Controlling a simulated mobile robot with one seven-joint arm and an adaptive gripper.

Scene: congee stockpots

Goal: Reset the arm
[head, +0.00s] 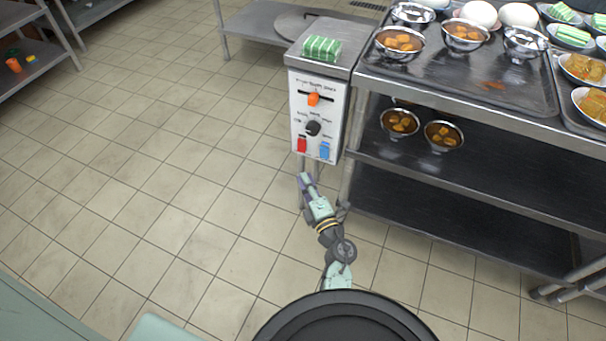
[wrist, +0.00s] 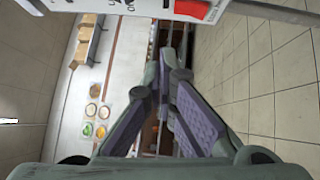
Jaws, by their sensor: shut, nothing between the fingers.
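My gripper (head: 306,181) is shut and empty, just below the white control panel (head: 299,118) in the head view. In the wrist view its two fingers (wrist: 172,72) come together at the tips with nothing between them. My arm runs from the bottom of the head view up to the panel. The panel has an orange slider knob (head: 313,99), a black dial (head: 313,128), a red switch (head: 302,144) and a blue switch (head: 325,150). The red switch also shows at the top of the wrist view (wrist: 192,9). I cannot tell whether the gripper touches the panel.
A steel cart (head: 450,96) stands to the right, with bowls of food on its top and two bowls (head: 400,123) on its middle shelf. A green striped block (head: 321,48) sits on top of the panel's box. The tiled floor (head: 170,150) to the left is clear.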

